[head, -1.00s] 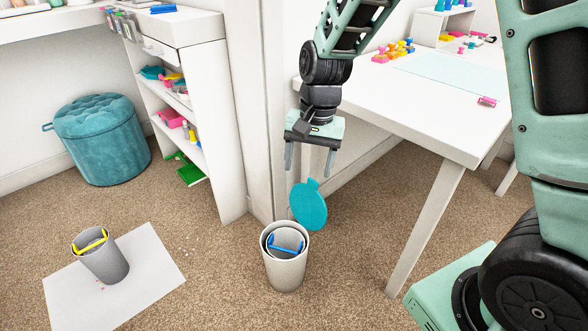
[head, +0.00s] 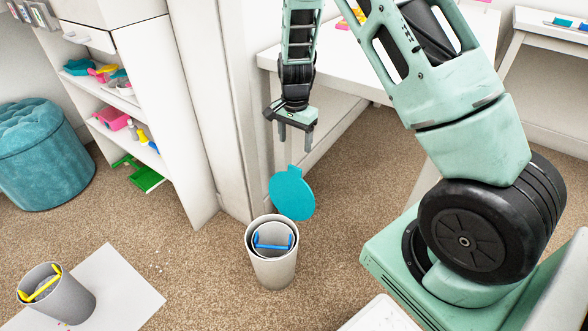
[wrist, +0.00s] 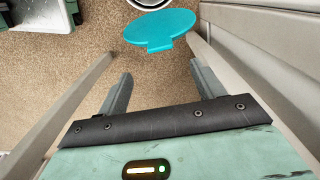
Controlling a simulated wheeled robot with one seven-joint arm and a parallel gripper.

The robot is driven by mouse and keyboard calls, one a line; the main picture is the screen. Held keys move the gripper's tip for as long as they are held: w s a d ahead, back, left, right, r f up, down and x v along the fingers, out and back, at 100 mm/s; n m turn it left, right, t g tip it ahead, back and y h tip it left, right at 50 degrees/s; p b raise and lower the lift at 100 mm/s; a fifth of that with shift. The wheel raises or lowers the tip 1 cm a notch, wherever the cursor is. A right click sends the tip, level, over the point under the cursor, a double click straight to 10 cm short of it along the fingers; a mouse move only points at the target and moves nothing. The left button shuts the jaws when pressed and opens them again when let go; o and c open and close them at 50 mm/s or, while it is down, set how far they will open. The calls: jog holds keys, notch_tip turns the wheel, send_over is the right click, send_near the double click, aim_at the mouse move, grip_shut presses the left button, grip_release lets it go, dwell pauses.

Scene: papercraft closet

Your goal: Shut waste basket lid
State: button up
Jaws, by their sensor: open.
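The waste basket (head: 272,268) is a light grey bin standing on the carpet, with a blue-handled piece (head: 273,241) inside its mouth. Its teal round lid (head: 292,193) stands raised at the back right of the rim, so the basket is open. In the wrist view the lid (wrist: 160,28) lies ahead of the fingers, with part of the basket rim (wrist: 150,3) at the top edge. My gripper (head: 295,137) is open and empty, pointing down above and behind the lid, apart from it. It also shows in the wrist view (wrist: 160,92).
A second grey bin (head: 62,297) with a yellow handle stands on a white sheet (head: 122,284) at the left. A white shelf unit (head: 188,150) and wall stand behind the basket. A white table (head: 345,75) is behind my arm. Carpet in front is clear.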

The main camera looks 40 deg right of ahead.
aim_at(295, 167)
notch_tip(295, 167, down, 11)
jog(key=b, duration=0.2)
jog(key=shift+r+b, duration=0.15)
jog(key=shift+b, duration=0.25)
